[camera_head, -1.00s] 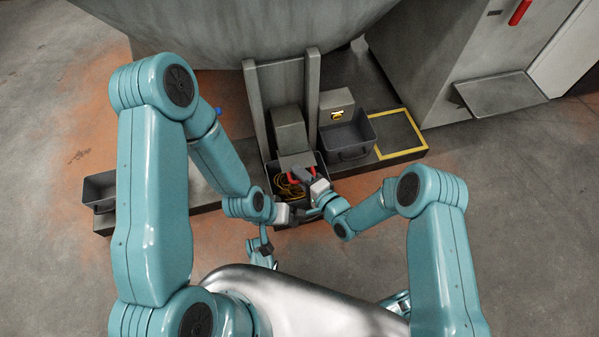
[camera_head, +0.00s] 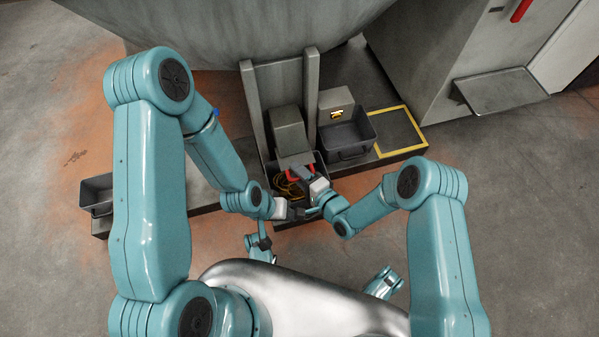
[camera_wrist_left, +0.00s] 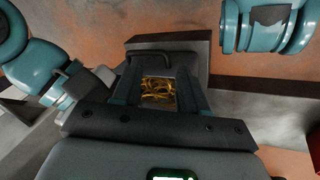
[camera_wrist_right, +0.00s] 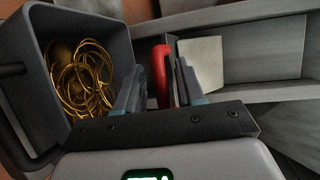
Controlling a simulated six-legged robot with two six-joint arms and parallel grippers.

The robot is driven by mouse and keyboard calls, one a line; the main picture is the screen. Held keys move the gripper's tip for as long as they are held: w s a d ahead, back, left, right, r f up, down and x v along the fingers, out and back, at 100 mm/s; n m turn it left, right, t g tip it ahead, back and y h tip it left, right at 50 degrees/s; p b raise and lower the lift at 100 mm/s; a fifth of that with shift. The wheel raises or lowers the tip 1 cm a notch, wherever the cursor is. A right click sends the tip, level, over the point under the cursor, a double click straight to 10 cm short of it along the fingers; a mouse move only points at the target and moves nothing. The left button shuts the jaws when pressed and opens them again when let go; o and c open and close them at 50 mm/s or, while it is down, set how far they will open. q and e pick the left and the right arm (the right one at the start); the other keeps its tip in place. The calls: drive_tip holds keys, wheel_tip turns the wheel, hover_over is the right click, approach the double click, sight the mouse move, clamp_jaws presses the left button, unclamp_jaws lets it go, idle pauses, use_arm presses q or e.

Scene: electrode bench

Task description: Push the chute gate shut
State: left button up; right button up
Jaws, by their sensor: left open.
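The grey chute (camera_head: 287,130) stands between two upright posts. At its lower mouth is a red handle (camera_wrist_right: 164,62), partly hidden by my right gripper in the head view. My right gripper (camera_wrist_right: 161,88) has one finger on each side of the red handle; whether they squeeze it I cannot tell. The gate's opening is not clear from these views. A dark bin (camera_wrist_right: 38,75) with coiled yellow wire (camera_wrist_right: 84,78) sits under the chute. My left gripper (camera_wrist_left: 160,88) is open at the bin's near side, with the wire seen between its fingers.
A second dark bin (camera_head: 347,156) stands right of the chute, by a box with a yellow mark (camera_head: 337,103) and a yellow-framed pad (camera_head: 402,131). Another bin (camera_head: 97,194) is at the far left. The two grippers are close together. Floor at right is open.

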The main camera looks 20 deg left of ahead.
drive_tip(key=shift+r, duration=0.1)
use_arm(q)
drive_tip(key=s+r+g+p, duration=0.1)
drive_tip(key=s+r+p, duration=0.3)
drive_tip(key=r+p, duration=0.1)
drive_tip(key=shift+d+r+g+p, duration=0.25)
drive_tip(key=shift+d+g+p, duration=0.05)
drive_tip(key=shift+d, duration=0.05)
use_arm(e)
drive_tip(key=v, duration=1.6)
drive_tip(key=shift+s, duration=0.15)
drive_tip(key=shift+d, duration=0.15)
